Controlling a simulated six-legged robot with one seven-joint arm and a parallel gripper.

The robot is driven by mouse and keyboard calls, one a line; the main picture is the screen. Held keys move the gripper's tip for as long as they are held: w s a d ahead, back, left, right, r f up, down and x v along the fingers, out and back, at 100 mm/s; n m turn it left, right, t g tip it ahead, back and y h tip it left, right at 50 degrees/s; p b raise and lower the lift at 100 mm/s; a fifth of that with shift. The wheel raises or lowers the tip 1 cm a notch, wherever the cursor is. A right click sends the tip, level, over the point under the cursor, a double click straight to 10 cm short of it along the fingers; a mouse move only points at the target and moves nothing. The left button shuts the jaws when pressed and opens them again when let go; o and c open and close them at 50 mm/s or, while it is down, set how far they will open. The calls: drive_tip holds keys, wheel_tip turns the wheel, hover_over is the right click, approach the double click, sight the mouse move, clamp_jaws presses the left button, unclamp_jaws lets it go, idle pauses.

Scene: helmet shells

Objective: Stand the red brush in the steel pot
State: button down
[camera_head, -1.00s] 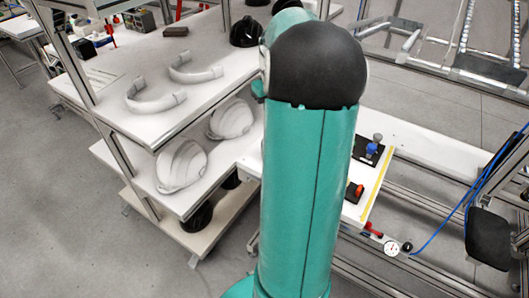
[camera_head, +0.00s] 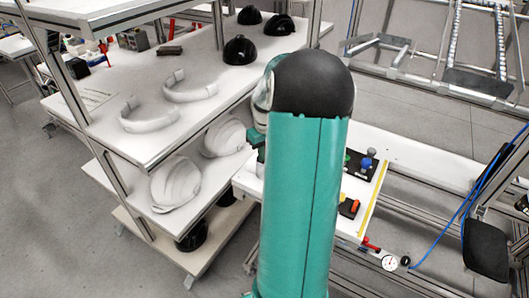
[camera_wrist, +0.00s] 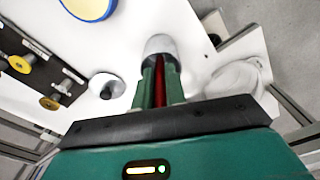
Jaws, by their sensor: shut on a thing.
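In the wrist view my gripper (camera_wrist: 161,68) is shut on the red brush (camera_wrist: 159,84), of which only a narrow red strip shows between the green fingers. A grey, round, metal-looking vessel, seemingly the steel pot (camera_wrist: 160,44), is right at the fingertips on the white table. I cannot tell whether the brush's lower end is inside it or above it. In the head view my arm hides the gripper, the brush and the pot.
A small white cup-like thing (camera_wrist: 106,86) stands left of the fingers. A white helmet shell (camera_wrist: 236,82) is at right. The shelf rack (camera_head: 118,95) stands left of my arm.

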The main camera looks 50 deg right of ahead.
drive_tip(key=shift+f, duration=0.2)
drive_tip(key=c, duration=1.5)
unclamp_jaws()
drive_tip(key=shift+o, duration=0.2)
drive_tip(key=shift+r, duration=0.15)
wheel_tip(320, 180, up, 12)
drive_tip(key=w+a+r+n, duration=0.1)
drive_tip(key=a+r, duration=0.1)
drive_tip(key=a, duration=0.3)
drive_tip(key=w+a+r, duration=0.2)
drive_tip(key=a, duration=0.3)
drive_tip(key=a+r+n+t+h, duration=0.1)
drive_tip(key=a+r+t+h, duration=0.15)
drive_tip(key=a, duration=1.15)
drive_tip(key=s+a+n+t+y, duration=0.1)
drive_tip(key=s+a, duration=0.4)
drive_tip(key=a, duration=0.3)
drive_tip(key=s+a+n+t+y, duration=0.1)
drive_tip(key=s+a, duration=0.4)
drive_tip(key=a, duration=0.4)
drive_tip(key=shift+a+f+t+y, duration=0.15)
drive_tip(key=shift+f+t+y, duration=0.2)
drive_tip(key=shift+f, duration=0.1)
